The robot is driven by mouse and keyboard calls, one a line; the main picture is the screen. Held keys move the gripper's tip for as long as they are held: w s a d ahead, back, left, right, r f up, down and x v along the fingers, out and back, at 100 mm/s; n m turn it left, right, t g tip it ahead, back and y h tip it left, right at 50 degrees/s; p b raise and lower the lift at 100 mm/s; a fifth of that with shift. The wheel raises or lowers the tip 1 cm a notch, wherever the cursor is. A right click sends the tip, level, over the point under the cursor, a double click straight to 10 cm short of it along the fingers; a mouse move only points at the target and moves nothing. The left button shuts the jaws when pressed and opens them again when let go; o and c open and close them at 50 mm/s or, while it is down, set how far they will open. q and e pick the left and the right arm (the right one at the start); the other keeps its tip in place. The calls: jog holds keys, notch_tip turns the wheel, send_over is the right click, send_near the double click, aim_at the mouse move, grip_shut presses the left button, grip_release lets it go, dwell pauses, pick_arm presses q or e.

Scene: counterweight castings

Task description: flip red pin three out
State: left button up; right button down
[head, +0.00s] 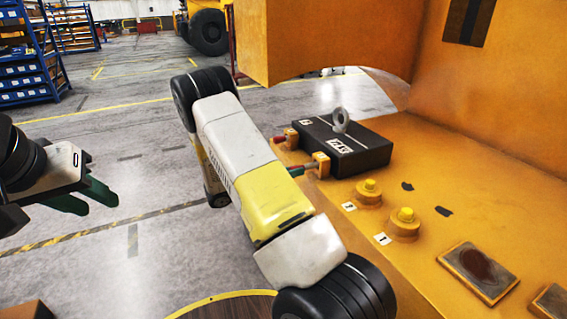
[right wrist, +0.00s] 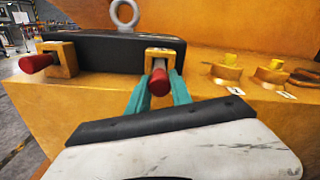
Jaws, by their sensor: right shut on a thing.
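My right gripper (right wrist: 159,91) has its teal fingers on either side of a red pin (right wrist: 160,82) and is shut on it. This pin sits at an orange bracket in front of the dark casting (right wrist: 112,58). A second red pin (right wrist: 36,63) stands out from the left bracket (right wrist: 62,60), apart from my fingers. In the head view my right fingers (head: 303,170) show only partly beside the near bracket (head: 321,165); my arm hides the rest. My left gripper (head: 101,200) is open and empty, far left of the casting (head: 340,143). I cannot read which pin is number three.
Two yellow-topped posts (head: 368,190) (head: 404,222) with number tags stand on the orange deck (head: 440,180). A metal eye (head: 341,120) rises from the casting. An orange wall (head: 505,90) stands behind.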

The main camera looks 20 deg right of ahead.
jog(key=shift+a, duration=0.45)
jog(key=c, duration=1.1)
grip_release()
jog(key=shift+c, duration=0.2)
jog(key=a, duration=0.8)
jog(key=shift+s, duration=0.3)
jog(key=shift+d, duration=0.1)
